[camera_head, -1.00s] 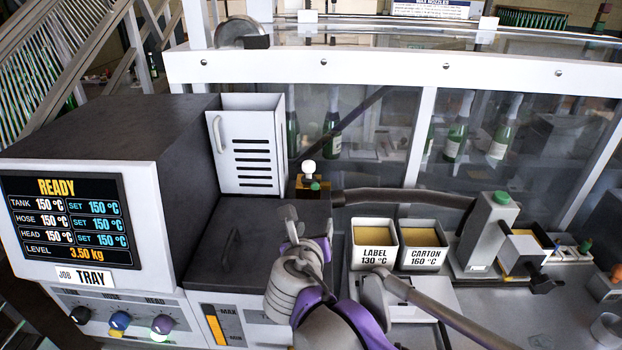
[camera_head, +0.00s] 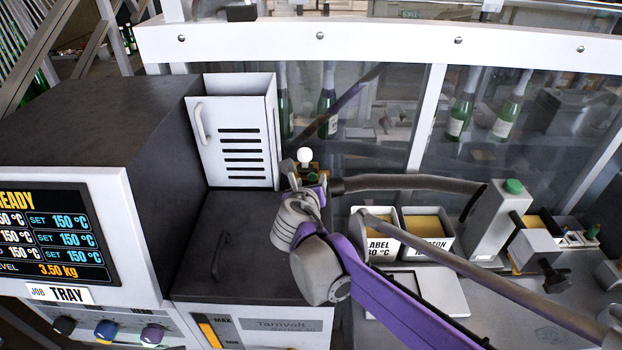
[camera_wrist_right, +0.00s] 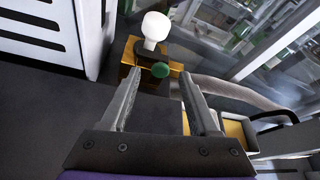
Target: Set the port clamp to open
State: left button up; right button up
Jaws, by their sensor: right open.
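The port clamp appears to be the small brass block (camera_head: 321,171) with a white ball knob (camera_head: 305,155) standing up on it, behind the dark tank lid. In the right wrist view the brass block (camera_wrist_right: 126,70), the white knob (camera_wrist_right: 155,27) and a green knob (camera_wrist_right: 160,70) show clearly. The white knob is upright above the block. My right gripper (camera_wrist_right: 160,95) is open and empty, with its fingers pointing at the block and the green knob between their tips in the picture. Contact cannot be told. In the head view my right gripper (camera_head: 304,172) partly covers the block. My left gripper is not in view.
A white slotted box (camera_head: 237,135) stands left of the clamp. A dark hose (camera_head: 410,183) runs right from it. Label (camera_head: 360,236) and carton (camera_head: 449,245) trays sit at right. The dark lid (camera_head: 240,255) with a handle lies in front.

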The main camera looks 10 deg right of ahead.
jog(key=shift+x, duration=0.8)
jog(key=shift+c, duration=0.3)
grip_shut()
dwell(0.3)
